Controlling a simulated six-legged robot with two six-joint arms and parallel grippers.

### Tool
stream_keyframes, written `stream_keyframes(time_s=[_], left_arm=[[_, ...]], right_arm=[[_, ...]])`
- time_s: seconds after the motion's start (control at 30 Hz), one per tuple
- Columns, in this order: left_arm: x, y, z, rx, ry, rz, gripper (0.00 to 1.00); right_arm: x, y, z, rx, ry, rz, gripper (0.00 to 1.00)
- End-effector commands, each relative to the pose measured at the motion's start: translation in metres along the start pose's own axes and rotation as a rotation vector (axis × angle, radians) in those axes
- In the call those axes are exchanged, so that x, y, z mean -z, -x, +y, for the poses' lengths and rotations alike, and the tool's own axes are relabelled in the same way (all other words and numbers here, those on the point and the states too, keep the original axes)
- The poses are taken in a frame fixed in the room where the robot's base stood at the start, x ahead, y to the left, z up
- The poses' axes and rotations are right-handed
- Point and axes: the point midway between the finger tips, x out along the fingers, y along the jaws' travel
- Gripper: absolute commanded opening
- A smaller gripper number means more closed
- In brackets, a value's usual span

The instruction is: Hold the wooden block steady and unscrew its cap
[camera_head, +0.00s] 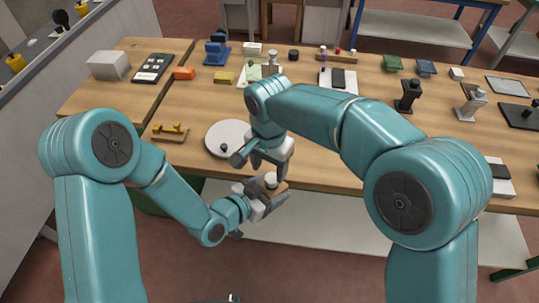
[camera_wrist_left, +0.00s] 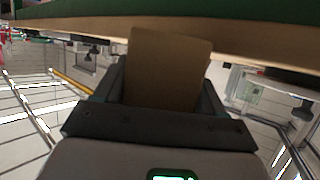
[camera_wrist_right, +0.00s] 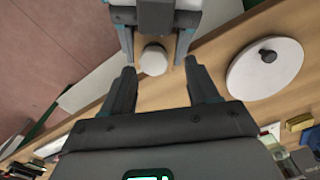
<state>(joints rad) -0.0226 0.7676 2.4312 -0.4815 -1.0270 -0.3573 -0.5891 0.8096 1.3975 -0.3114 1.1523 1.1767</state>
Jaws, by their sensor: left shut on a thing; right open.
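The wooden block (camera_wrist_left: 168,70) is a brown box between the fingers of my left gripper (camera_head: 268,196), which is shut on it. It is held in front of the table's near edge. Its pale round cap (camera_head: 271,180) shows on top, and also in the right wrist view (camera_wrist_right: 153,60). My right gripper (camera_head: 262,164) is open and empty, close above the cap. In the right wrist view its fingertips (camera_wrist_right: 164,78) are spread wide, on either side of the cap's line and apart from it. Most of the block is hidden in the head view by my left gripper.
A white round plate with a dark knob (camera_head: 222,132) lies on the wooden table (camera_head: 320,150) just behind my grippers. A small wooden rack with yellow pieces (camera_head: 170,132) is to the left. Several blocks, tools and stands fill the table's back and right.

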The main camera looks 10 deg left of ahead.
Motion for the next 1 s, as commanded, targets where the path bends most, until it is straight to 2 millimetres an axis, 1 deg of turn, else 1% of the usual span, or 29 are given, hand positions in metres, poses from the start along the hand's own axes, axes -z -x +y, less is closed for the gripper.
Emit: stream_keyframes(time_s=[0.03,0.2,0.33,0.57,0.6,0.67,0.7,0.73,0.77,0.87,0.93,1.0], left_arm=[[0.0,0.0,0.0,0.0,0.0,0.001,0.0],[0.001,0.0,0.0,0.0,0.0,0.001,0.0],[0.001,0.0,0.0,0.0,0.0,0.001,0.0],[0.0,0.0,0.0,0.0,0.0,0.001,0.0],[0.0,0.0,0.0,0.0,0.0,0.001,0.0],[0.001,0.0,0.0,0.0,-0.001,0.001,0.0],[0.001,0.0,0.001,-0.002,-0.002,0.001,0.0],[0.001,0.0,0.001,-0.003,-0.002,0.001,0.0],[0.001,0.0,0.001,-0.004,-0.003,0.001,0.0],[0.001,0.0,0.002,-0.007,-0.005,0.001,0.0],[0.001,0.0,0.003,-0.009,-0.006,0.001,0.0],[0.001,0.0,0.003,-0.01,-0.007,0.001,0.0]], right_arm=[[-0.001,-0.009,0.001,-0.005,0.001,-0.003,0.6],[-0.001,-0.028,0.001,-0.003,0.001,-0.002,0.6],[0.0,-0.034,0.0,-0.001,0.001,-0.001,0.6],[0.0,-0.034,0.0,-0.001,0.001,-0.001,0.6],[0.0,-0.034,0.0,-0.001,0.001,-0.001,0.47],[0.0,-0.034,0.0,0.0,0.001,-0.001,0.27],[0.0,-0.034,0.0,0.0,0.001,-0.001,0.14],[0.0,-0.034,0.0,0.001,0.001,-0.001,0.04],[-0.001,-0.034,-0.001,0.002,0.001,0.0,0.02],[-0.001,-0.033,-0.002,0.005,0.005,0.0,0.02],[-0.001,-0.033,-0.002,0.007,0.053,0.0,0.02],[-0.002,-0.033,-0.002,0.008,0.146,0.0,0.02]])
